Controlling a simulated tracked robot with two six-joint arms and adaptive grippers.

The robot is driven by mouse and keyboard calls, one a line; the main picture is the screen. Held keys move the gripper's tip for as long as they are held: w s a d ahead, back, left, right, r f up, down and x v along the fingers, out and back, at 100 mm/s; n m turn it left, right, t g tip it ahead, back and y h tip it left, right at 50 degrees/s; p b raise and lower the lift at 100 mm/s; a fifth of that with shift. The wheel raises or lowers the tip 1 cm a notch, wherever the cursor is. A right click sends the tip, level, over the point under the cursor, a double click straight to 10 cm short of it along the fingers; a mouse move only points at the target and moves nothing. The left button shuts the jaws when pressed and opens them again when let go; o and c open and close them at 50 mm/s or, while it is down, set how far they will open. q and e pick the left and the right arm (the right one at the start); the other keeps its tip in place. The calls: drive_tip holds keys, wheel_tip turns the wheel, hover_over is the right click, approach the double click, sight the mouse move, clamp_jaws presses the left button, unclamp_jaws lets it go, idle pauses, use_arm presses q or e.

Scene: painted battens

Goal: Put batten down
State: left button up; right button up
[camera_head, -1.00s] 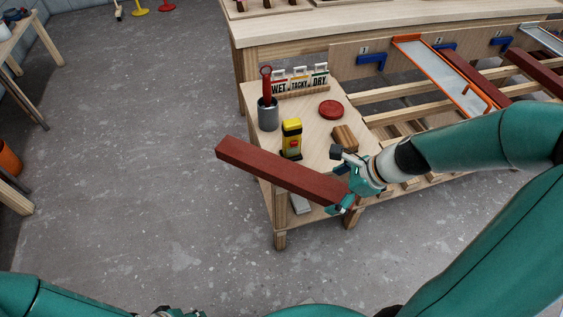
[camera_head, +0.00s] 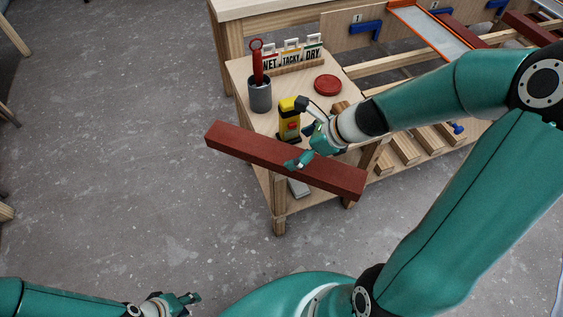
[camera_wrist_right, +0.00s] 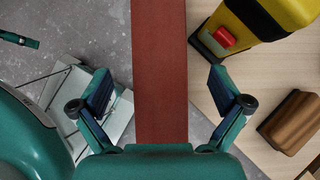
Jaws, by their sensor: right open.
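The dark red batten (camera_head: 250,150) lies slantwise across the front of the small wooden table in the head view, its left end past the table's left side. My right gripper (camera_head: 299,160) is at the batten, right of its middle. In the right wrist view the batten (camera_wrist_right: 160,60) runs between the two spread fingers of my right gripper (camera_wrist_right: 161,95), with a gap on both sides. I cannot tell what the batten rests on. My left gripper (camera_head: 188,298) is low at the left, away from the batten; its jaw opening is unclear.
A slatted rack (camera_head: 400,62) stands at the right. The floor (camera_head: 120,140) at the left is clear.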

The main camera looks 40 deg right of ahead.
sight(287, 155)
drive_tip(key=shift+b+x, duration=0.3)
drive_tip(key=shift+x, duration=0.75)
drive_tip(key=b+x, duration=0.2)
drive_tip(key=x, duration=0.2)
drive_tip(key=shift+s+f+b, duration=0.15)
drive_tip(key=shift+f+b, duration=0.05)
drive_tip(key=shift+b, duration=0.2)
drive_tip(key=shift+w+a+f, duration=0.15)
drive_tip(key=shift+w+f, duration=0.15)
drive_tip(key=shift+w, duration=0.05)
drive_tip(key=shift+r, duration=0.1)
drive_tip(key=c, duration=1.8)
